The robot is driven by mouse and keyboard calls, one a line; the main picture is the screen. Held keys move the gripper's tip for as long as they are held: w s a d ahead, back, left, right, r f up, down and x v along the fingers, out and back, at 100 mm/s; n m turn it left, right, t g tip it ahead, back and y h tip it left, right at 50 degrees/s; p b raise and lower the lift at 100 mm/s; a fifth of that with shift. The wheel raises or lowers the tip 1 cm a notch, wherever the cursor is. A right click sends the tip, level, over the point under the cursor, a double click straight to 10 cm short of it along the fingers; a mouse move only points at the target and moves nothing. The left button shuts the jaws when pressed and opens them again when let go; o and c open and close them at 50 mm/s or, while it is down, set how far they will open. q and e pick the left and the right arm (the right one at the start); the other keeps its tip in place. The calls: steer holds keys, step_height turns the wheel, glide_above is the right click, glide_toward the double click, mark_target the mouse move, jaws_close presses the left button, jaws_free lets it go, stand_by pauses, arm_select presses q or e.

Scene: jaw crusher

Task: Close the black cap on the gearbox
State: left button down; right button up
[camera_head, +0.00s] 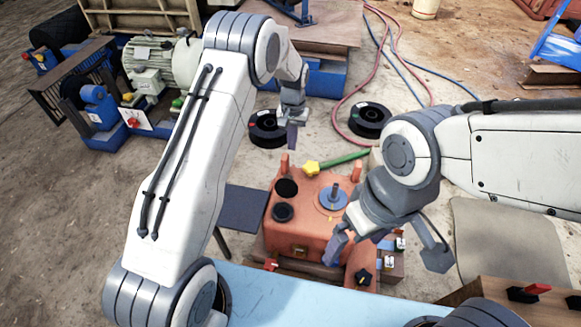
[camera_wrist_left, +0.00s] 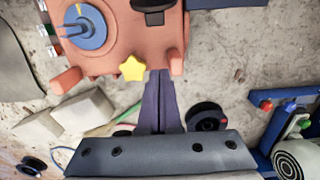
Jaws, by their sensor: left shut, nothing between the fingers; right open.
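The orange gearbox (camera_head: 302,232) stands at the centre of the head view. A dark round opening or disc (camera_head: 286,188) is on its top, with a black round cap (camera_head: 283,212) just in front; I cannot tell how the cap is seated. My left gripper (camera_head: 292,146) is shut and empty, above and beyond the gearbox's far edge. In the left wrist view its fingers (camera_wrist_left: 160,78) overlap the gearbox edge (camera_wrist_left: 112,58), below a black round part (camera_wrist_left: 152,8) cut off by the frame. My right gripper (camera_head: 385,262) is open and empty over the gearbox's right side.
A yellow star knob (camera_head: 311,168) and a blue disc with a post (camera_head: 333,199) are on the gearbox top. Orange pegs stand at its far corners. Two black spools (camera_head: 370,120) lie on the ground behind. A light-blue surface (camera_head: 290,298) is in front.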

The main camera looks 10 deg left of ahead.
mark_target(287, 186)
arm_select(q)
steer(key=f+b, duration=0.1)
steer(key=f, duration=0.2)
steer(key=f+b, duration=0.1)
steer(key=f, duration=0.3)
steer(key=f+b, duration=0.2)
steer(key=f, duration=0.1)
steer(key=shift+s+f, duration=0.2)
steer(key=shift+s, duration=0.1)
steer(key=shift+s+r, duration=0.9)
steer(key=shift+s, duration=0.1)
steer(key=shift+s+r+b, duration=0.3)
steer(key=shift+s+r, duration=0.05)
steer(key=shift+s, duration=0.5)
